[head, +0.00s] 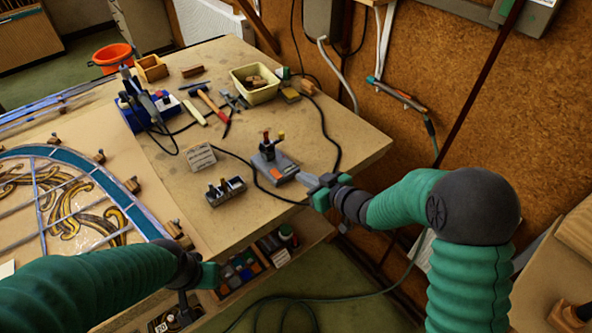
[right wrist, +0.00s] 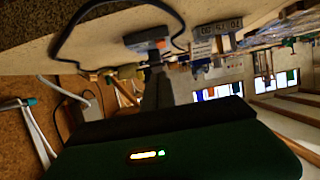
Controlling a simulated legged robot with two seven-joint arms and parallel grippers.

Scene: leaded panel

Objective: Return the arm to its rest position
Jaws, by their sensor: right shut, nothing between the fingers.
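My right arm (head: 400,203) comes in from the right in the head view, bent at a dark rounded joint. Its gripper (head: 306,181) is at the bench's right front edge, shut and empty, with its tip close to a grey unit with an orange patch (head: 284,174). I cannot tell whether they touch. That unit also shows in the right wrist view (right wrist: 148,40), where the scene is tilted over and no fingertips are clear. My left arm (head: 95,285) reaches in from the lower left. Its gripper (head: 187,306) hangs in front of the bench's front edge, its fingers unclear.
The bench (head: 330,125) carries a leaded glass panel (head: 75,205), a hammer (head: 215,108), a cream tub (head: 254,84) and a small metal holder (head: 226,191). A black cable loops near the grey unit. A cork wall (head: 490,110) stands at right; green floor shows below.

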